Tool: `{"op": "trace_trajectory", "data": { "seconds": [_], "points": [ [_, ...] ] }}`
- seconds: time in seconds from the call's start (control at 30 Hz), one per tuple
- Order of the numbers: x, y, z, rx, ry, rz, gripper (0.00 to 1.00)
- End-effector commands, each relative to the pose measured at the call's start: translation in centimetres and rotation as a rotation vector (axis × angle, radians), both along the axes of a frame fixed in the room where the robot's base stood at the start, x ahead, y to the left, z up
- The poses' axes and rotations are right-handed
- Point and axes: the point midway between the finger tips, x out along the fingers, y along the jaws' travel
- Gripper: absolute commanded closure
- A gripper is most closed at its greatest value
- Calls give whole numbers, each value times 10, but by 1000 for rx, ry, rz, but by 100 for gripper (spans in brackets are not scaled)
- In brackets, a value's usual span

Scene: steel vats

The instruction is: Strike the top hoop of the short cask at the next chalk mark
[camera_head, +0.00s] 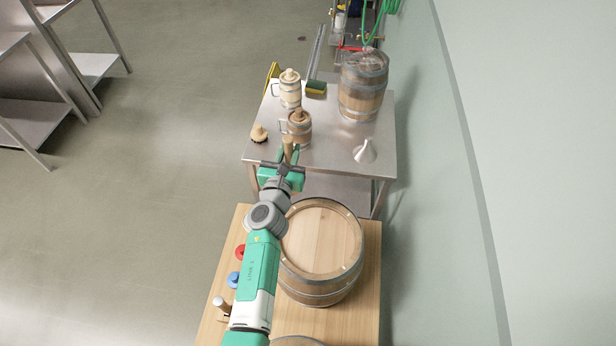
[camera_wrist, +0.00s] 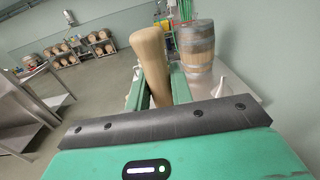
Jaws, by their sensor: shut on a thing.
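A squat cask (camera_head: 320,238) stands upright on the wooden bench in the head view, with a pale wooden head and metal hoops. Its top hoop (camera_head: 360,236) rings the head, and a few small pale marks show around the rim. My gripper (camera_head: 289,158) is beyond the cask's far left edge, apart from it, above the near edge of the steel table. It is shut on a wooden handle (camera_wrist: 150,55), which stands up between the fingers in the wrist view. The other end of the held tool is hidden.
On the steel table (camera_head: 325,145) stand another cask (camera_head: 363,88), two small wooden tankards (camera_head: 290,90) (camera_head: 299,127), a brush (camera_head: 259,133), a sponge (camera_head: 316,88) and a white funnel (camera_head: 365,152). Red (camera_head: 240,252) and blue (camera_head: 233,280) pieces lie left of the squat cask. A wall stands right.

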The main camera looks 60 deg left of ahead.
Motion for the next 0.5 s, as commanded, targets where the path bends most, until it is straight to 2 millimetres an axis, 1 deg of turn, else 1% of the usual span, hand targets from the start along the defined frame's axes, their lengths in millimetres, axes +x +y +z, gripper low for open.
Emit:
{"op": "trace_trajectory", "data": {
  "seconds": [0.03, 0.1, 0.2, 0.37, 0.5],
  "points": [
    [0, 6, 3, 1, -4, 13, 100],
    [-1, 13, 6, -1, -4, 29, 100],
    [-1, 19, 8, -1, -4, 42, 100],
    [-2, 19, 7, -1, -3, 44, 100],
    [-2, 19, -4, -1, -3, 44, 100]
  ]
}}
